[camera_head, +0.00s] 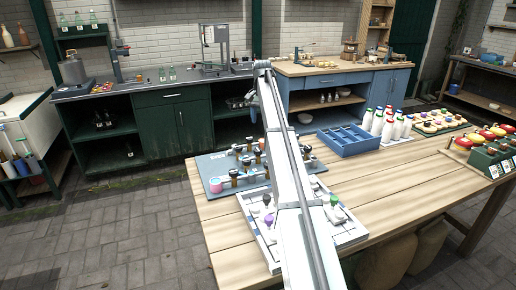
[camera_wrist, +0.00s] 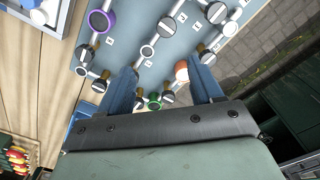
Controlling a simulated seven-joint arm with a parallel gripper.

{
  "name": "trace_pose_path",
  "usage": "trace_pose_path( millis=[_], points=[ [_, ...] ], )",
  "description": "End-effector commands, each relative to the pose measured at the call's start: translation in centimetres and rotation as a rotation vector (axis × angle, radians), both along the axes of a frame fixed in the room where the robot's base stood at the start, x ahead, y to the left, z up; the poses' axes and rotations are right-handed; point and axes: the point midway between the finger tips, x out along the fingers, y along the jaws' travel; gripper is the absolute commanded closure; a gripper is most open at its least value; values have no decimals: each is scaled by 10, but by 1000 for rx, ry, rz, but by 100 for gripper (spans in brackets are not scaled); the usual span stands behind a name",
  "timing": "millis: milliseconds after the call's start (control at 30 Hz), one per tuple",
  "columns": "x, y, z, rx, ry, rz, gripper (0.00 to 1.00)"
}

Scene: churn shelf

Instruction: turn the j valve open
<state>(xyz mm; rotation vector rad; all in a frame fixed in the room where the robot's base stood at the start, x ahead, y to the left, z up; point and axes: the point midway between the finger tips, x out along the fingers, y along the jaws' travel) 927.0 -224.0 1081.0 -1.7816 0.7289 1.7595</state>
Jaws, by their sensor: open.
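The grey-blue valve board (camera_head: 215,187) lies on the wooden table in the head view, partly behind my arm. In the wrist view the board (camera_wrist: 140,25) carries pale pipes, knobs and small letter labels. An orange knob (camera_wrist: 182,70) is close to the inner side of the right finger. A green-ringed knob (camera_wrist: 155,102) shows between the fingers, nearer the palm. I cannot tell whether either finger touches anything.
A purple ring knob (camera_wrist: 103,20) and several black-and-white valves surround the fingers. On the table, a white tray (camera_head: 262,238) with coloured knobs lies in front of the board. A blue crate (camera_head: 347,142) and white bottles (camera_head: 385,125) stand right. Paved floor lies left of the table.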

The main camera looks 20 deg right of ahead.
Motion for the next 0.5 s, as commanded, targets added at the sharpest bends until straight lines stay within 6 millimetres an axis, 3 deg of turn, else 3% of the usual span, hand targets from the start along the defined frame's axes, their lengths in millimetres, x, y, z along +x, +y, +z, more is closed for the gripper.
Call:
trace_pose_path(
  millis=[100,267,500],
  points=[
    [2,16,0,11,6,-10,35],
    [2,18,-11,13,10,-13,35],
    [1,18,-49,13,10,-13,35]
  ],
)
